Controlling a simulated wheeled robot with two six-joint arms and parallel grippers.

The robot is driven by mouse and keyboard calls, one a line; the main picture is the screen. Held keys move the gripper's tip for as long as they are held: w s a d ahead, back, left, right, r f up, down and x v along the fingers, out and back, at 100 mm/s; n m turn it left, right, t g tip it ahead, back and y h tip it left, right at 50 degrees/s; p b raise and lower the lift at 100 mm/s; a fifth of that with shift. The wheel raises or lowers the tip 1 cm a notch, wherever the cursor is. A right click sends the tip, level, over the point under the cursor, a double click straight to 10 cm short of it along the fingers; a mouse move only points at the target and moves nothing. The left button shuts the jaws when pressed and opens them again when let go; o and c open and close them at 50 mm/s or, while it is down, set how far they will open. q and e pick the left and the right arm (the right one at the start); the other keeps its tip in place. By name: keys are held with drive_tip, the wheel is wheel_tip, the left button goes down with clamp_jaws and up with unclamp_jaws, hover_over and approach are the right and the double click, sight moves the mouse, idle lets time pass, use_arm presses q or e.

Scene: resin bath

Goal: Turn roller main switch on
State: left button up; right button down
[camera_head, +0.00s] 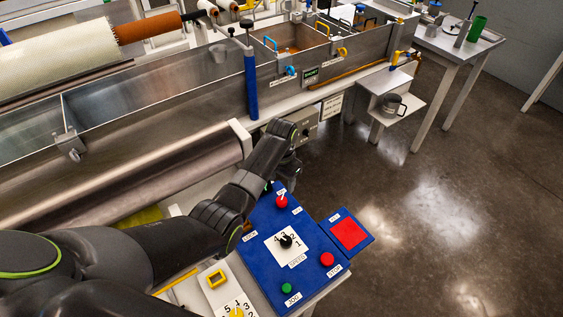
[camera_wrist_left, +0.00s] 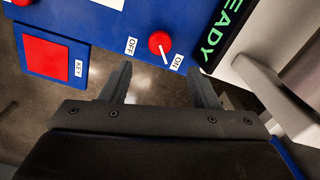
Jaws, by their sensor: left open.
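The roller main switch is a round red knob (camera_head: 281,201) at the far end of a blue control panel (camera_head: 263,221). It also shows in the left wrist view (camera_wrist_left: 160,43). There its white pointer line slants towards the ON label (camera_wrist_left: 177,62), with the OFF label (camera_wrist_left: 131,45) on the other side. My left gripper (camera_wrist_left: 160,78) is open and empty, with its fingers apart and the knob seen beyond and between them. In the head view my left gripper (camera_head: 288,166) hangs just past the panel's far edge, its fingertips partly hidden. My right gripper is not in view.
The panel also carries a black speed dial (camera_head: 286,241), a red button (camera_head: 327,260), a green button (camera_head: 287,288) and a red square key plate (camera_head: 349,233). A lit READY display (camera_wrist_left: 225,32) is beside the switch. A metal bath (camera_head: 190,95) stands behind; open floor lies right.

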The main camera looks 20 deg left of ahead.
use_arm(q)
wheel_tip(320, 180, up, 8)
drive_tip(key=shift+f+b, duration=0.25)
drive_tip(key=shift+b, duration=0.2)
